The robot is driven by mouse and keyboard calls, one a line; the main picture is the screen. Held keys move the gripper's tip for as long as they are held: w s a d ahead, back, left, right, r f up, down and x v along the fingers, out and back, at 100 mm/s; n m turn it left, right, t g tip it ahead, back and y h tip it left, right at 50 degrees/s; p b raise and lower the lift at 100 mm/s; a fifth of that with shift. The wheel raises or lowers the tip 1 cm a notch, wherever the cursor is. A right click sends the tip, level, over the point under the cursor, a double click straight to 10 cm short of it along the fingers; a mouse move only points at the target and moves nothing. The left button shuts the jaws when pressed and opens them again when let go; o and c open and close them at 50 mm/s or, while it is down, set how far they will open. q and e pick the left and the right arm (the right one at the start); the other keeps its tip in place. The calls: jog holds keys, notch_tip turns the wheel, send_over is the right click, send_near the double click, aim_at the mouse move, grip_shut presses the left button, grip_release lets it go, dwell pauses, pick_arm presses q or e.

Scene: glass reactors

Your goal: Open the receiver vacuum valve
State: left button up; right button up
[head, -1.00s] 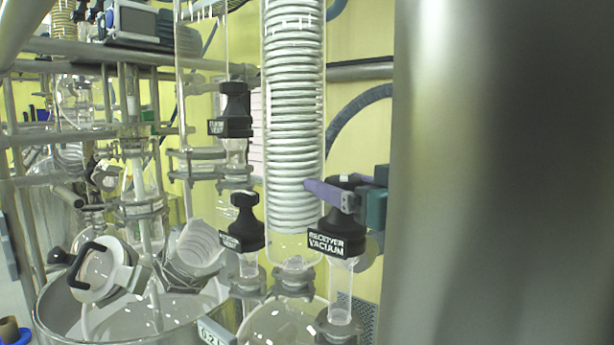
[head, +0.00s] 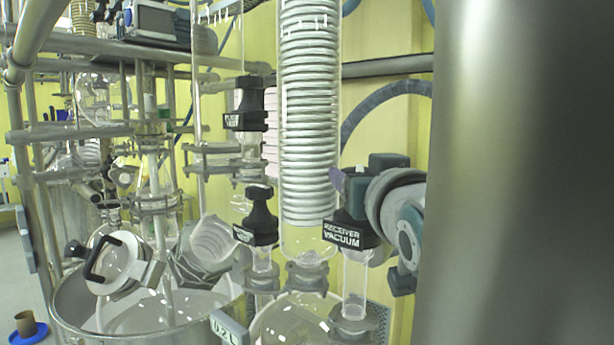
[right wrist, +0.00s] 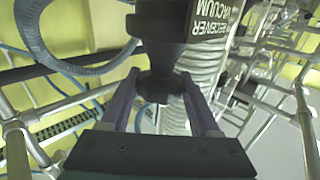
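The receiver vacuum valve (head: 350,228) is a black handle with a white-lettered label on a clear glass neck, right of the coil condenser in the head view. My right gripper (head: 340,180) reaches it from the right and covers the handle's upper part. In the right wrist view the purple fingers of my right gripper (right wrist: 160,90) lie on both sides of the black valve handle (right wrist: 160,58). My left gripper is not in view.
The coil condenser (head: 308,120) stands close left of the valve. A second black valve (head: 258,222) and a higher one (head: 246,110) are further left. Glass vessels and metal rails crowd the left. A dark hose (head: 380,97) curves behind. A large grey surface fills the right.

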jog(key=c, duration=0.7)
jog(key=shift+r+n+y+p, duration=0.3)
jog(key=shift+n+y+p, duration=0.3)
jog(key=shift+p, duration=0.45)
jog(key=shift+c, duration=0.2)
jog(key=shift+f+n+y+p, duration=0.15)
jog(key=shift+n+y+p, duration=0.4)
jog(key=shift+y, duration=0.55)
jog(key=shift+d+f+n+g+y+b, duration=0.15)
jog(key=shift+n+g+y+b, duration=0.4)
jog(key=shift+y, duration=0.45)
jog(key=n+g+y+b, duration=0.1)
jog(key=n+y+b, duration=0.1)
jog(key=y+b, duration=0.1)
jog(key=shift+f+n+y+b, duration=0.1)
jog(key=shift+n+y+b, duration=0.25)
jog(key=shift+b, duration=0.3)
jog(key=shift+a+n+g+y, duration=0.25)
jog(key=shift+a+g, duration=0.1)
jog(key=shift+n+g+y+b, duration=0.3)
jog(key=shift+y+b, duration=0.2)
jog(key=shift+b, duration=0.2)
jog(key=shift+s+n+g+y, duration=0.2)
jog(key=shift+n+g+y, duration=0.5)
jog(key=shift+g+y, duration=0.1)
